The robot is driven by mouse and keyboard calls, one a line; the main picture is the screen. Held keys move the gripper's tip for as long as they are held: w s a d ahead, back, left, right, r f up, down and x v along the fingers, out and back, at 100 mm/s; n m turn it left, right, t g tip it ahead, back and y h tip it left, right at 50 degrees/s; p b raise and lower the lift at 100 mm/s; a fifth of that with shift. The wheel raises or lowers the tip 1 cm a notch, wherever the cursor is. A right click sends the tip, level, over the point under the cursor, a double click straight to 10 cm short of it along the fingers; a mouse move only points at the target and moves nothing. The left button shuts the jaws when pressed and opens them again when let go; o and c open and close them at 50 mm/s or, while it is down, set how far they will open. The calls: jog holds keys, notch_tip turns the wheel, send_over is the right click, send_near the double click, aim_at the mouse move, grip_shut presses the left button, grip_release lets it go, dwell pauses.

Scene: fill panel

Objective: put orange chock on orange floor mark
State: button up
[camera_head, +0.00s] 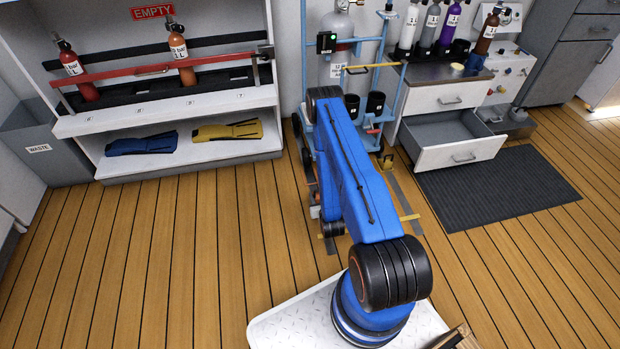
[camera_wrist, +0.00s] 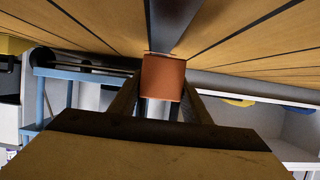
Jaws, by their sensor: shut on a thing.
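In the wrist view the orange chock (camera_wrist: 163,77) sits between the two fingers of my gripper (camera_wrist: 160,98), which is shut on it. A dark grey floor strip (camera_wrist: 176,22) runs up to the chock in that view; I cannot tell whether the chock touches the floor. In the head view my blue arm hides most of the gripper and chock. An orange-yellow floor strip (camera_head: 410,217) crosses the end of a grey strip to the right of my arm. I cannot tell whether it is the orange floor mark.
A light blue cylinder trolley (camera_head: 394,97) stands just beyond my arm. An open drawer (camera_head: 459,151) juts out above a dark mat (camera_head: 498,187). Wooden floor (camera_head: 190,245) at left is clear.

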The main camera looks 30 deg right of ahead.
send_over(310, 178)
jog(key=shift+s+d, duration=0.1)
jog(key=shift+f, duration=1.85)
jog(key=shift+f, duration=0.1)
jog(key=o, duration=1.4)
